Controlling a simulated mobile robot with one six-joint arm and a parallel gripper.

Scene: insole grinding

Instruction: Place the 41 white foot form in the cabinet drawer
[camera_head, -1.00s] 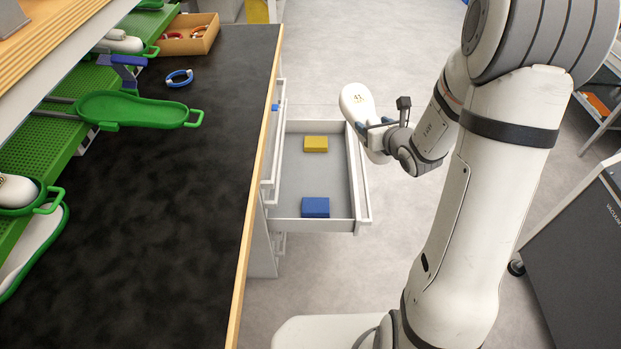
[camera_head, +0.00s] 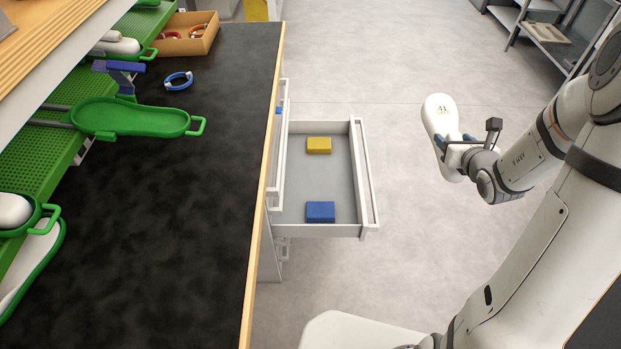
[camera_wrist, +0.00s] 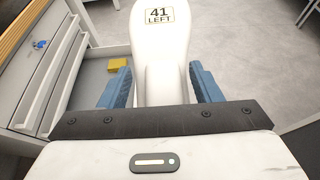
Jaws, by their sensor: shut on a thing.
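The white foot form (camera_head: 439,112) is held in my gripper (camera_head: 455,140), to the right of the open cabinet drawer and apart from it. In the wrist view the foot form (camera_wrist: 160,50) carries the label "41 LEFT" and sits between the two blue fingers of my gripper (camera_wrist: 161,88). The gripper is shut on it. The cabinet drawer (camera_head: 371,190) is pulled out from under the black-topped bench. The drawer also shows in the wrist view (camera_wrist: 88,88), to the left of the form.
A yellow block (camera_head: 319,145) and a blue block (camera_head: 320,212) lie in the drawer, with bare floor between them. The black worktop (camera_head: 150,230) borders it on the left. Green foot-shaped holders (camera_head: 130,119) stand along the shelf. Open grey floor lies right of the drawer.

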